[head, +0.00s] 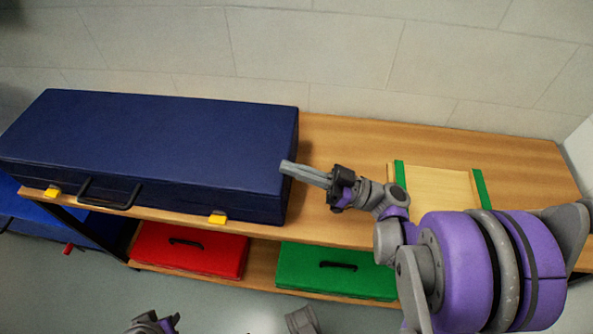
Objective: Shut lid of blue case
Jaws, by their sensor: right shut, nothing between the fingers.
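The blue case (160,140) lies on the left part of the wooden bench. Its lid is down and looks flat, with no visible gap at the front. The front has a black handle (108,193) and two yellow latches, one at left (53,191) and one at right (217,219). My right gripper (287,168) is shut and empty, its fingertips at the case's right end; I cannot tell if they touch it. My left gripper (155,323) shows only in part at the bottom edge, apart from the case; its fingers cannot be made out.
A red case (190,255) and a green case (335,280) lie on the shelf below. Another blue item (45,222) is at the lower left. A wooden tray with green sides (478,190) sits on the bench's right. Bench surface (350,140) behind my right gripper is clear.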

